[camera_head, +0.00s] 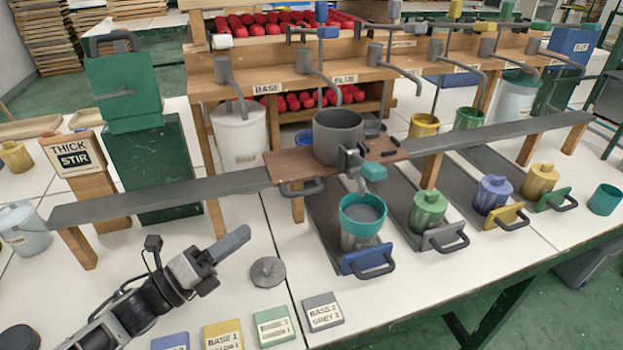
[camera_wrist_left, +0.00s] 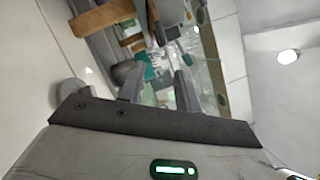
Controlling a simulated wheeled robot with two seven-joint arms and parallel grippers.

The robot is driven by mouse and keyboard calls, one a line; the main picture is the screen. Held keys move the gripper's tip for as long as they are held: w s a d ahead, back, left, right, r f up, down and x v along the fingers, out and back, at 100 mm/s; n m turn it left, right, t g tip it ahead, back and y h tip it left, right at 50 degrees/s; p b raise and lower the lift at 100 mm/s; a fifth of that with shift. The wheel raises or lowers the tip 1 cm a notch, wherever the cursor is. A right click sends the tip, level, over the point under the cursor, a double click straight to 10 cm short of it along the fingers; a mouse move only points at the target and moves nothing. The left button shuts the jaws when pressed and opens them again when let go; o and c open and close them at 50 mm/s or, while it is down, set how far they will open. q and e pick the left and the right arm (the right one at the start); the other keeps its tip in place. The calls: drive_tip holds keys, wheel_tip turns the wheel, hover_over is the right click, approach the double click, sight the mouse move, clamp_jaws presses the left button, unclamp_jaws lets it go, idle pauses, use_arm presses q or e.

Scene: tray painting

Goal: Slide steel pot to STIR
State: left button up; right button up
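The grey steel pot (camera_head: 337,139) stands upright on a brown wooden carriage (camera_head: 285,163) with a handle (camera_head: 303,188) at its front left. The carriage sits on a long grey rail (camera_head: 165,196). A tap with a teal handle is fixed at the pot's front. The sign THICK STIR (camera_head: 72,154) stands at the left, behind the rail's left end. My left gripper (camera_head: 232,246) is in front of the rail, left of and below the carriage, apart from it. In the left wrist view its two fingers (camera_wrist_left: 160,84) are apart with nothing held. My right gripper is not in view.
A teal cup (camera_head: 362,215) stands below the tap. A loose grey lid (camera_head: 268,271) lies right of my left gripper. Label cards (camera_head: 323,312) line the front edge. A green cabinet (camera_head: 155,168) stands behind the rail. Lidded pots (camera_head: 428,211) stand at the right.

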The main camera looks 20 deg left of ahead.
sight(304, 190)
use_arm(q)
drive_tip(key=p+x, duration=0.2)
drive_tip(key=x, duration=1.1)
drive_tip(key=shift+w+d+r, duration=0.1)
drive_tip(key=shift+d+r, duration=0.05)
drive_tip(key=shift+d, duration=0.25)
drive_tip(key=shift+w+d, duration=0.35)
drive_tip(key=shift+w, duration=0.1)
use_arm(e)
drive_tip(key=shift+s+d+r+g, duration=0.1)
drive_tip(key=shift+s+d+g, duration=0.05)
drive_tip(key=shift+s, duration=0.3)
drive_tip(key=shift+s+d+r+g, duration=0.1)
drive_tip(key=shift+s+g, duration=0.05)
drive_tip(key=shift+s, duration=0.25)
use_arm(q)
clamp_jaws()
